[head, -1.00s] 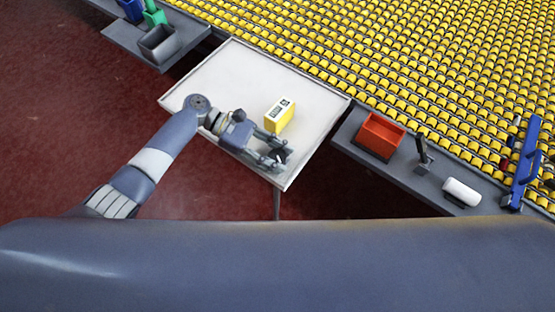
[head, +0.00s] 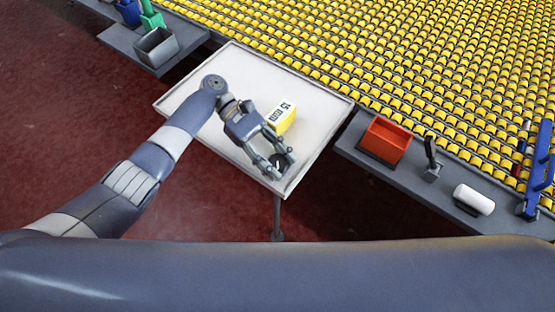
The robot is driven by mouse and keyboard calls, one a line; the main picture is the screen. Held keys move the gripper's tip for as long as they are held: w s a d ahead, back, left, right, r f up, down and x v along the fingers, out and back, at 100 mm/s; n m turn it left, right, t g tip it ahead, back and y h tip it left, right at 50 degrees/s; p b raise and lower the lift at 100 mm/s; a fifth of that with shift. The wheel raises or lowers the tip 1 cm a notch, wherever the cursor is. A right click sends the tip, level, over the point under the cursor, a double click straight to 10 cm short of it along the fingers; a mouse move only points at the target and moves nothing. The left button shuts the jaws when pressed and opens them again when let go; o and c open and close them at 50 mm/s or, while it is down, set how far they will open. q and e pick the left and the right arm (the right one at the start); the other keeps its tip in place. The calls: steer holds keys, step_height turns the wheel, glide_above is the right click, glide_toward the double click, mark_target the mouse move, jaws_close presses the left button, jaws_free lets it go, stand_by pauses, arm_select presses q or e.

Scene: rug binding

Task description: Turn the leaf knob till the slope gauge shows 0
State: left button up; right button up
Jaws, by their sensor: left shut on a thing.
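The white leaf (head: 318,110) is a tilted-looking pale panel with a raised rim, next to the yellow rows. The slope gauge (head: 284,121) is a yellow block on it; its white face carries dark marks that seem to read 15, too small to be sure. The leaf knob (head: 289,157) is dark and round, near the front corner of the leaf. My left gripper (head: 281,164) is shut on the knob, with its fingers on either side and partly hiding it. My right gripper is out of view.
A grey shelf on the right holds a red-orange bin (head: 385,141), a black-handled tool (head: 432,160), a white roll (head: 474,199) and a blue frame (head: 540,170). A grey bin (head: 157,46) stands on the left shelf. Yellow rows fill the back.

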mark_target(279, 161)
arm_select(q)
steer(key=shift+w+d+r, duration=0.1)
steer(key=shift+d+r, duration=0.05)
steer(key=shift+r, duration=0.25)
steer(key=o, duration=1.1)
steer(key=shift+f, duration=0.15)
step_height(279, 161, up, 10)
